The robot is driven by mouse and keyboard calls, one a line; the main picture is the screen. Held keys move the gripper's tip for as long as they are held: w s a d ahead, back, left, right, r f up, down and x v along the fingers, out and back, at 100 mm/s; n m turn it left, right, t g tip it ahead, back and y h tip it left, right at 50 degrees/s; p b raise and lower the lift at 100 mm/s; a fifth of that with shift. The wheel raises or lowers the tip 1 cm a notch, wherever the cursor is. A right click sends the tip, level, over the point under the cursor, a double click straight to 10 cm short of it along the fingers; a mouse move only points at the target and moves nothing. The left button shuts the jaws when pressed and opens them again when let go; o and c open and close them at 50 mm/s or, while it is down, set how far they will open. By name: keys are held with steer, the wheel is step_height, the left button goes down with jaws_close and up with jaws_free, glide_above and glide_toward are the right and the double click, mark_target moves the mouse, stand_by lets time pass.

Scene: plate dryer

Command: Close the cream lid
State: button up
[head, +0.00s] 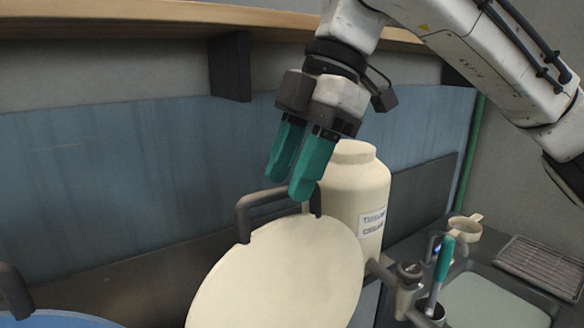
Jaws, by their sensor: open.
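The cream lid (285,275) is a large flat disc standing raised and tilted at the bottom middle of the head view. Its lower part is cut off by the frame. A dark handle (268,198) arches from its top edge. My gripper (286,185) is open with two teal fingers pointing down. The fingertips appear close to the handle's upper right, and nothing shows between them. I cannot tell whether they touch the handle or lid.
A cream labelled bottle (356,200) stands just behind the lid on the right. A dark pipe or tap (405,280), a cup with a teal-handled tool (445,260), a small pot (465,229) and a rack (545,265) lie right. A blue disc (50,320) shows lower left. A shelf (130,15) runs above.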

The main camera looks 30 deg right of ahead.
steer(key=shift+a+f, duration=0.1)
steer(key=shift+f, duration=0.2)
steer(key=shift+c, duration=0.4)
jaws_close()
